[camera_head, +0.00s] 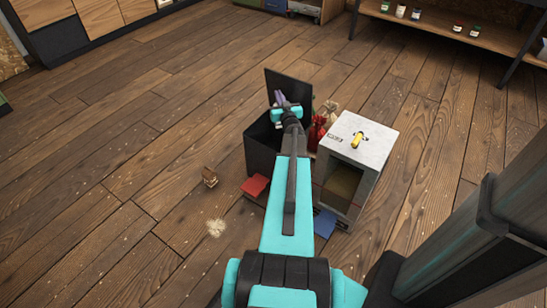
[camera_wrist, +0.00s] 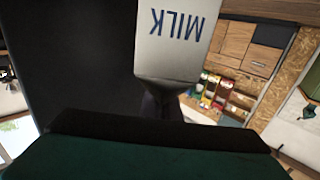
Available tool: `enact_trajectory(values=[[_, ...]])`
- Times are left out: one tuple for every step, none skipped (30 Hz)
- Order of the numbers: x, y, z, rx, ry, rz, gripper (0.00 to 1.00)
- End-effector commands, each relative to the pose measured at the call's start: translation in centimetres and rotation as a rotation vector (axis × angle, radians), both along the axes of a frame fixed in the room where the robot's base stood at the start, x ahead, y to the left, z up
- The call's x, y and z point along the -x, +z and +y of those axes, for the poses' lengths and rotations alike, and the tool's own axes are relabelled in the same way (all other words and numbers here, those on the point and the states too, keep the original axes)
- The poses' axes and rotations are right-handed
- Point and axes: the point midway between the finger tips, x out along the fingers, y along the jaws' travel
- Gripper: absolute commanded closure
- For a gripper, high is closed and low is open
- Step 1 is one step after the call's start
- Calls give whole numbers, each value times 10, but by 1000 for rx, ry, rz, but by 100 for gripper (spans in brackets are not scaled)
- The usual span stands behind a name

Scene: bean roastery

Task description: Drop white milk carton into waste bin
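The white milk carton (camera_wrist: 182,42) fills the upper middle of the wrist view, its MILK lettering upside down. Its narrow end meets the dark fingers of my gripper (camera_wrist: 165,98), which appear shut on it; the far fingertips are hidden behind the carton. In the head view my gripper (camera_head: 280,98) is over the dark waste bin (camera_head: 259,155), in front of its raised lid (camera_head: 289,88). The carton is not clearly seen there. A broad dark surface, likely part of the bin, fills the wrist view's left side. My arm hides part of the bin's opening.
A pale box (camera_head: 377,138) with an open front and a yellow handle stands right of the bin. Red bags (camera_head: 317,132) sit between them. A red item (camera_head: 255,186), a small brown object (camera_head: 209,177) and a pale pile (camera_head: 216,228) lie on the floor. Left floor is mostly clear.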

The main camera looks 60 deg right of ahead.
Motion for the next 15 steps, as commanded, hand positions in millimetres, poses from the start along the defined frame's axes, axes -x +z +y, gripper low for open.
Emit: enact_trajectory(values=[[0, -8, 0, 0, 0, 0, 100], [0, -10, 0, 0, 0, 0, 100], [0, -12, 0, 0, 0, 0, 100], [0, -14, 0, 0, 0, 0, 100], [0, -15, 0, 0, 0, 0, 100], [0, -17, 0, 0, 0, 0, 100], [0, -18, 0, 0, 0, 0, 100], [0, -19, 0, 0, 0, 0, 100], [0, -20, 0, 0, 0, 0, 100], [0, -21, 0, 0, 0, 0, 100], [0, -21, 0, 0, 0, 0, 100], [0, -21, 0, 0, 0, 0, 100], [0, -22, 0, 0, 0, 0, 100], [0, -22, 0, 0, 0, 0, 100], [0, -22, 0, 0, 0, 0, 100]])
